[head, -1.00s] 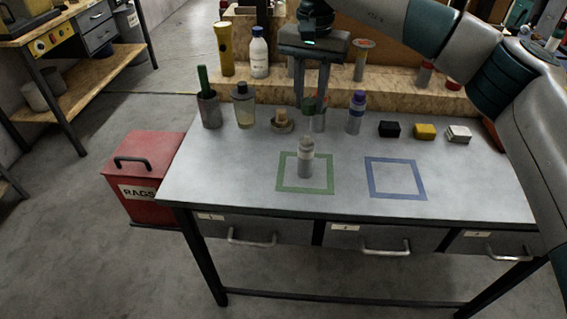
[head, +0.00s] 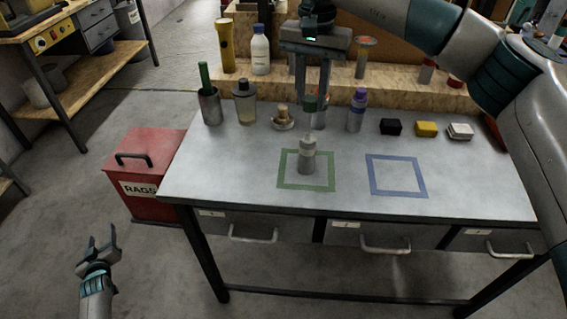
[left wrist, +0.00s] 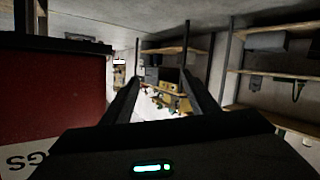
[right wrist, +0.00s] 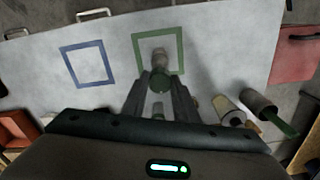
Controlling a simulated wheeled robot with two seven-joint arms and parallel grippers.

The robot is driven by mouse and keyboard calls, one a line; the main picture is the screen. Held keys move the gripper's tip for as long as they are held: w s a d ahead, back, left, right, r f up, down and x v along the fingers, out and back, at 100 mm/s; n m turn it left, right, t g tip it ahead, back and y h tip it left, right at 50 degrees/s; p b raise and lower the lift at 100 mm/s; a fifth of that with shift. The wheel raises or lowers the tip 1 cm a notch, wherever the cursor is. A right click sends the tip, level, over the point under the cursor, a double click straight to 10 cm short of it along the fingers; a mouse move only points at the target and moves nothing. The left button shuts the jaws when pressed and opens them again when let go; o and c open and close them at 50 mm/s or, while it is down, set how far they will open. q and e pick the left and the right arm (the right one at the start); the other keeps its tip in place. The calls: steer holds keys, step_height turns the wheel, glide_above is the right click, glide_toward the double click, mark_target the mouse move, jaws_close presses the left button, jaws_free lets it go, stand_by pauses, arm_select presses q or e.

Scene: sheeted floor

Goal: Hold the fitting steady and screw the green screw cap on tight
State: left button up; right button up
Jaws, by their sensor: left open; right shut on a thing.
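The fitting (head: 307,157), a small grey cylinder with a narrower top, stands upright inside the green taped square (head: 332,172). It also shows in the right wrist view (right wrist: 160,60). My right gripper (head: 312,104) is shut on the green screw cap (head: 310,103), above the bench and behind the fitting, apart from it. The cap shows between the fingers in the right wrist view (right wrist: 157,110). My left gripper (head: 100,246) is open and empty, low over the floor in front of the red bin, away from the bench.
A blue taped square (head: 397,192) is empty. Along the back stand a grey cup (head: 210,107), a bottle (head: 244,105), a purple-capped bottle (head: 356,112) and black, yellow and white blocks. The red rags bin (head: 145,165) stands left of the bench. The bench front is clear.

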arm_select(q)
steer(key=w+a+r+m+t+y, duration=0.1)
steer(key=w+r+m, duration=0.15)
steer(key=r, duration=0.35)
steer(key=w+a+r+m+t, duration=0.1)
steer(key=w+r+t, duration=0.15)
steer(key=r, duration=0.35)
steer(key=w+d+r+m+t+h, duration=0.1)
steer(key=w+d+r+m+t, duration=0.2)
steer(key=r, duration=0.7)
steer(key=w+d+r+m+t+h, duration=0.1)
steer(key=w+d+r+m, duration=0.3)
steer(key=r, duration=0.6)
steer(key=w+d+r+m+t+h, duration=0.1)
steer(key=w+r+m+t, duration=0.15)
steer(key=r+m, duration=0.55)
steer(key=w+d+r+m+g+h, duration=0.1)
steer(key=w+d+m+h, duration=0.2)
steer(key=d+m+h, duration=0.9)
steer(key=w+d+r+m+g+h, duration=0.15)
steer(key=d+m, duration=0.45)
steer(key=d, duration=1.4)
steer(key=m+g+h, duration=0.4)
steer(key=m+g, duration=0.2)
steer(key=m, duration=1.1)
glide_toward(302, 151)
steer(key=x, duration=0.3)
steer(key=shift+w+d+f, duration=0.1)
steer(key=shift+w+d, duration=0.15)
